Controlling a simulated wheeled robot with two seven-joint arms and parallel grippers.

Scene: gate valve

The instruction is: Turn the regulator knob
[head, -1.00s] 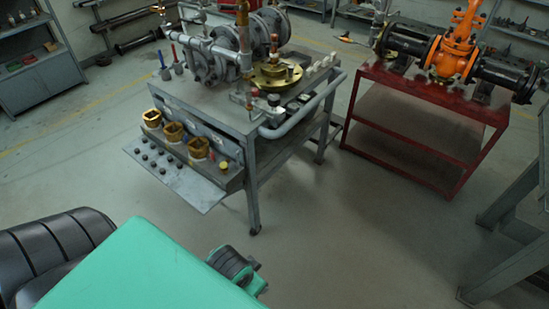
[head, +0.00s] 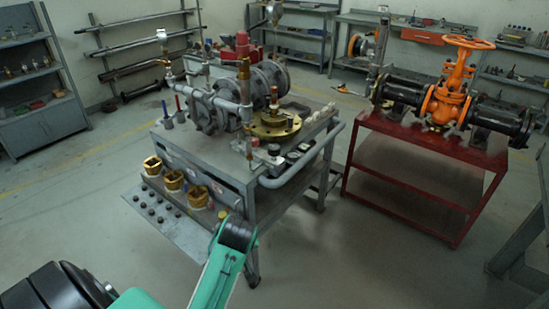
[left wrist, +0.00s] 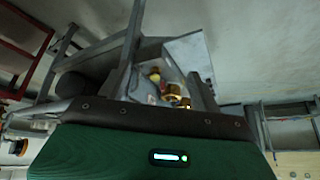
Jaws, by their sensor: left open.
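A grey cart (head: 200,150) carries piping and a brass flanged disc (head: 275,124). Its lower front ledge has several gold square fittings (head: 173,181) and a small yellow knob (head: 223,214) at their right end. I cannot tell for sure which part is the regulator knob. My green arm reaches up in front of the cart in the head view, its dark joint close to the yellow knob in the picture; the gripper is hidden there. My right gripper is out of view.
A shelf with small dark knobs (head: 160,206) juts from the cart's front. A red stand (head: 400,158) with an orange gate valve (head: 447,95) is at the right. Grey shelving (head: 40,95) stands at the left. The floor between is clear.

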